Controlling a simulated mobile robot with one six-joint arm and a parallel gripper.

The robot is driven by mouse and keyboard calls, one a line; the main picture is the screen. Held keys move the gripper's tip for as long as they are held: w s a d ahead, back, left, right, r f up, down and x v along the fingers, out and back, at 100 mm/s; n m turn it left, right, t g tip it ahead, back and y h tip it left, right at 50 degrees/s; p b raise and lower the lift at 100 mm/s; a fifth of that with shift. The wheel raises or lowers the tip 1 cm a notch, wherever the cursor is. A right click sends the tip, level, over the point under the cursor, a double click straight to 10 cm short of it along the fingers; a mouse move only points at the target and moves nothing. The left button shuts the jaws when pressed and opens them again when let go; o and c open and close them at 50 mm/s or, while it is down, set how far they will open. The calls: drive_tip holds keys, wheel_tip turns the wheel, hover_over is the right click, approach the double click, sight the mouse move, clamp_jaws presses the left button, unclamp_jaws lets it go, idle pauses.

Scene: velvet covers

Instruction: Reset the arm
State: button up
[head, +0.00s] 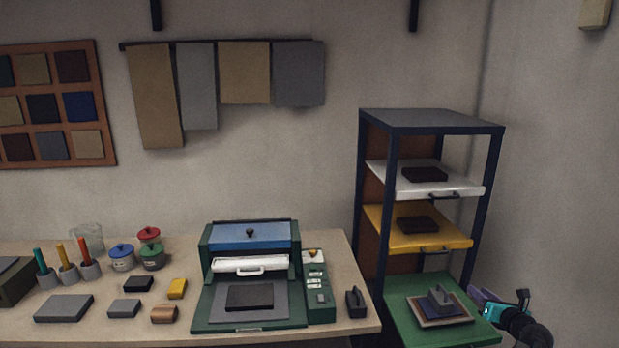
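My gripper (478,294) is at the lower right, at the end of my dark arm with a teal part. Its purple-grey finger end points left, close to a grey block with an upright handle (441,300). That block sits on a small dark-topped board (459,320) on the green shelf (401,300). I cannot tell whether the gripper touches the block. The fingertips are small and seen from the side, so their opening is unclear. The lower part of my arm is cut off by the picture's bottom edge.
A dark-framed rack (382,160) holds a white shelf (468,187) and a yellow shelf (455,241), each bearing a dark block. Left of it, a table (345,290) carries a green press (205,300), jars and blocks. A wall stands close on the right.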

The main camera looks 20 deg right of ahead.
drive_tip(key=w+a+f+m+g+h, duration=0.2)
drive_tip(key=w+a+f+m+h, duration=0.1)
drive_tip(key=w+a+f+m, duration=0.75)
drive_tip(key=w+a+f+m+g+y, duration=0.1)
drive_tip(key=a+f+m+g, duration=0.4)
drive_tip(key=a+f+m, duration=0.85)
drive_tip(key=s+a+f+m+g+y, duration=0.1)
drive_tip(key=s+a+f+g+y, duration=0.15)
drive_tip(key=s+a+f, duration=0.6)
drive_tip(key=s+a+f+m+g+y, duration=0.1)
drive_tip(key=s+a+f+g, duration=0.25)
drive_tip(key=a, duration=0.95)
drive_tip(key=s+a+f+m+g+y, duration=0.1)
drive_tip(key=s+a+f+g+y, duration=0.15)
drive_tip(key=s+a+f, duration=0.6)
drive_tip(key=s+a+r+m+g+y, duration=0.2)
drive_tip(key=s+a+g, duration=0.2)
drive_tip(key=s+a, duration=0.6)
wheel_tip(320, 180, down, 11)
drive_tip(key=w+a+b, duration=0.1)
drive_tip(key=b, duration=0.9)
drive_tip(key=shift+w+a+r+n+b, duration=0.15)
drive_tip(key=shift+w+a+n+b, duration=0.15)
drive_tip(key=shift+b, duration=0.05)
